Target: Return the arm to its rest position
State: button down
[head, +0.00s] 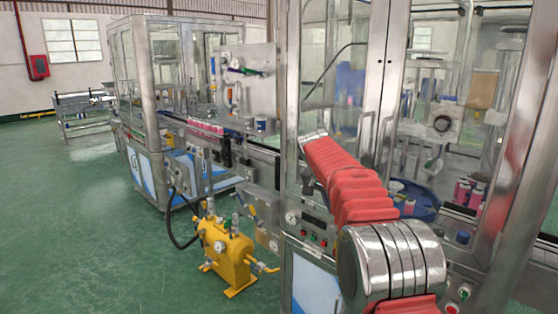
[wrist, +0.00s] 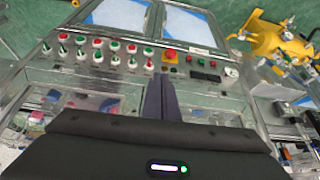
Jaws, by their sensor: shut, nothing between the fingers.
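My gripper (wrist: 160,82) shows in the wrist view, its two dark fingers pressed together with nothing between them. It hangs in front of the machine's control panel (wrist: 120,55), with its rows of red, green and white knobs. I cannot tell the gap to the panel. In the head view my red-sleeved arm reaches from the lower right up and left, in front of the glass-doored crimping machine (head: 376,75). The gripper's fingers cannot be made out there.
A yellow pump (head: 228,255) stands on the green floor left of the machine. A conveyor (head: 255,150) with pink cans (head: 205,127) runs back to a second glazed cabinet (head: 160,70). A blue round tray (head: 420,208) lies behind my arm. Open floor (head: 75,220) is at left.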

jog(key=s+f+n+y, duration=0.1)
jog(key=s+n, duration=0.3)
jog(key=s, duration=2)
jog(key=s+f+n+t+y, duration=0.1)
jog(key=s+n, duration=0.3)
jog(key=s, duration=2)
jog(key=shift+a+f+t+y, duration=0.3)
jog(key=shift+f+y, duration=0.05)
jog(key=shift+y, duration=0.45)
